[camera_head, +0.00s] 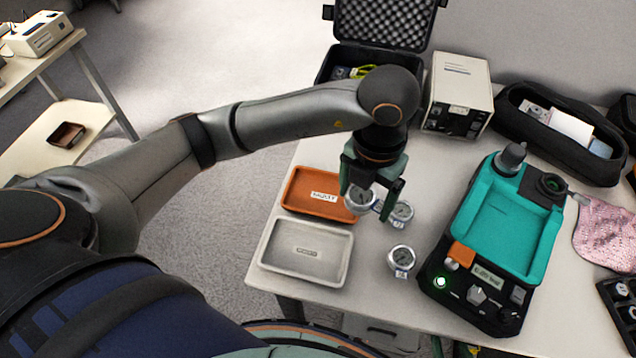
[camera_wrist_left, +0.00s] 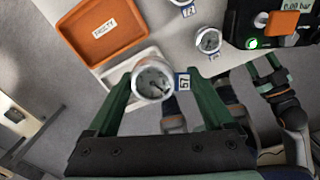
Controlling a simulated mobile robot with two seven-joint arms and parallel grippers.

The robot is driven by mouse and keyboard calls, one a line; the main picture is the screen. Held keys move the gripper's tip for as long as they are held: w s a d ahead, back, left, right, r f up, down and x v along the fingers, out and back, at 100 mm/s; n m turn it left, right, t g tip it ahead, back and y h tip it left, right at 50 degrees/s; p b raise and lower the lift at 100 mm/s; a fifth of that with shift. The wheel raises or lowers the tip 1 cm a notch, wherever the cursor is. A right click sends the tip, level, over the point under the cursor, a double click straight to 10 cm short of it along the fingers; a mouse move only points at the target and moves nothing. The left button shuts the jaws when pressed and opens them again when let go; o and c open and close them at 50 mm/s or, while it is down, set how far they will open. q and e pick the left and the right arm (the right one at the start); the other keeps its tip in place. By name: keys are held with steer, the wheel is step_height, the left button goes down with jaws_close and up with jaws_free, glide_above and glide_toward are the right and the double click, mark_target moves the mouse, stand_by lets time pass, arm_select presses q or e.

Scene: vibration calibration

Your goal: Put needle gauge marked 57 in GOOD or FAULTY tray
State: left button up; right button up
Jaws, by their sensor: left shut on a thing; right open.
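My right gripper (camera_wrist_left: 265,68) is open and empty in the left wrist view.
Two other gauges stand on the table, one (camera_head: 402,212) close beside my left gripper and one (camera_head: 402,257) nearer the front. A teal and black calibration device (camera_head: 510,235) is at right. A white box (camera_head: 458,90) and an open black case (camera_head: 345,58) are behind.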

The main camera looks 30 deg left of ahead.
arm_select(q)
steer(key=w+a+f, duration=0.2)
steer(key=a, duration=0.1)
steer(key=w+a+f, duration=0.2)
steer(key=a+f, duration=0.1)
steer(key=w+a+f, duration=0.2)
steer(key=a+f, duration=0.1)
steer(key=a, duration=0.1)
steer(key=shift+w+a+f, duration=0.25)
steer(key=shift+a+f, duration=0.2)
steer(key=shift+f, duration=0.15)
step_height(320, 180, down, 3)
steer(key=shift+a+f, duration=0.1)
